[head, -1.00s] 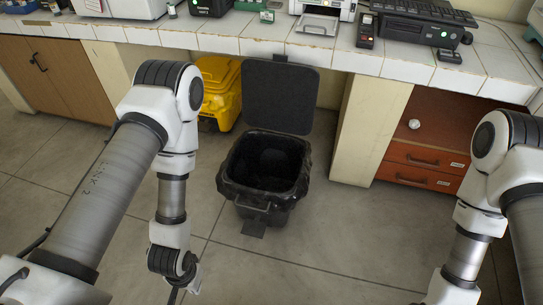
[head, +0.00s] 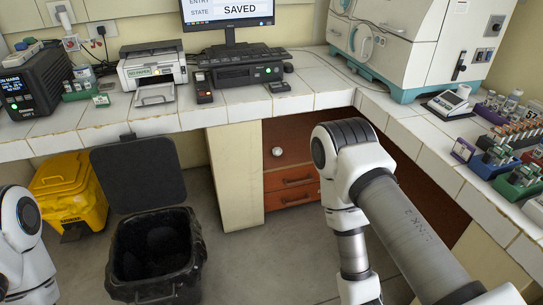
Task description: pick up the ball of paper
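A small white roundish thing (head: 277,151), which looks like the ball of paper, shows against the red-brown drawer unit (head: 290,180) under the bench. It is too small to tell whether it rests on a surface there. My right arm stands to the right of it, between me and the right bench, and its gripper is out of the picture below. My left arm shows only at the left edge, and its gripper is not in view.
An open black-lined bin (head: 155,255) with its lid raised stands on the floor at left, beside a yellow container (head: 68,190). A pale panel (head: 236,175) stands left of the drawers. The tiled bench (head: 225,110) overhangs them. Floor before the drawers is clear.

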